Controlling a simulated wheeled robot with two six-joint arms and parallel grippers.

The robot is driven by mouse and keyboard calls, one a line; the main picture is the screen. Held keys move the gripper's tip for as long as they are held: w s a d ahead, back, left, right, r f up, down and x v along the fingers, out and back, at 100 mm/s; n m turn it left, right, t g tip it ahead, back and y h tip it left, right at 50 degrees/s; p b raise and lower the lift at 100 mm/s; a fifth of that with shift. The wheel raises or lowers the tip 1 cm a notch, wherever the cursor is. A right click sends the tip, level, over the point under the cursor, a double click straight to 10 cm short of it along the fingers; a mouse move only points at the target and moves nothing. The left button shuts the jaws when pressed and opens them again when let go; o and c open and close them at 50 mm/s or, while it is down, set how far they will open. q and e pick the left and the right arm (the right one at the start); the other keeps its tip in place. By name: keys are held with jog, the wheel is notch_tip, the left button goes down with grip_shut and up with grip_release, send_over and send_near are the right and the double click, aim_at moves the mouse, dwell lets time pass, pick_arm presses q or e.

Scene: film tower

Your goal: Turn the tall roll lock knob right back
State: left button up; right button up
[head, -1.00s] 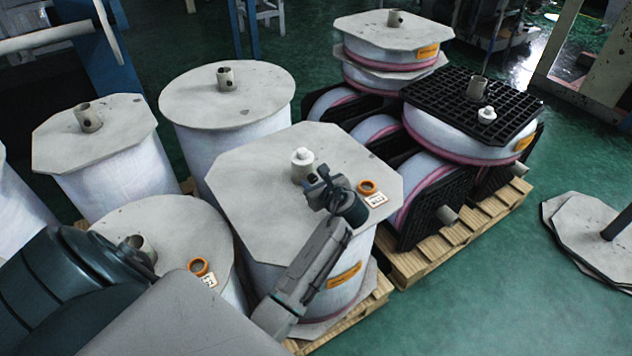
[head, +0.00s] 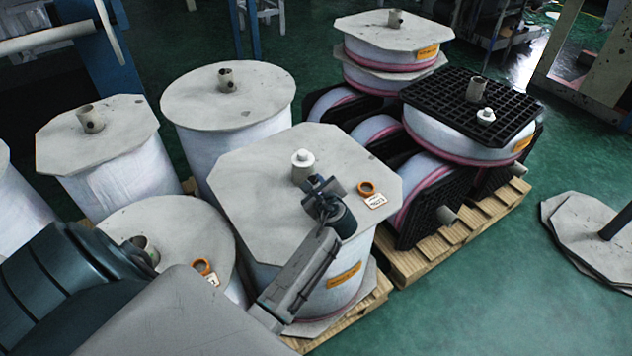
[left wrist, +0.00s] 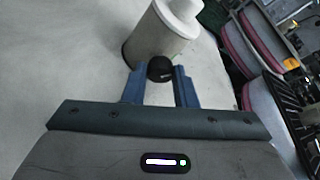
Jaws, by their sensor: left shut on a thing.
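The tall roll (head: 250,192) stands in the middle of the head view under a grey eight-sided board. A grey core with a white cap (head: 302,158) rises from the board; it also shows in the left wrist view (left wrist: 155,35). A small round black lock knob (left wrist: 160,68) is low on the side of this core. My left gripper (head: 318,187) is just in front of the core, low over the board. In the left wrist view its two blue fingers (left wrist: 160,80) are shut on the black knob. The knob's turn angle cannot be told. My right gripper is out of view.
An orange ring (head: 367,188) and a white tag (head: 375,201) lie on the board right of my gripper. Shorter rolls stand to the left. Stacked rolls with a black grid pallet (head: 450,95) stand at the right. Green floor is free at the lower right.

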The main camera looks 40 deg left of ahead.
pick_arm(q)
jog(key=shift+f+n+t, duration=0.1)
jog(key=shift+n+t, duration=0.3)
jog(key=shift+n, duration=0.1)
jog(key=shift+n+t+b, duration=0.3)
jog(key=shift+n+b, duration=0.2)
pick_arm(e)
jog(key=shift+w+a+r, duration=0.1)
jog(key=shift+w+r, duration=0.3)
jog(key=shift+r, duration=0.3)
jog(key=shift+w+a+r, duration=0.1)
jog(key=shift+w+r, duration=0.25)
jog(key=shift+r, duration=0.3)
pick_arm(q)
jog(key=o, duration=1)
jog(key=shift+s, duration=0.1)
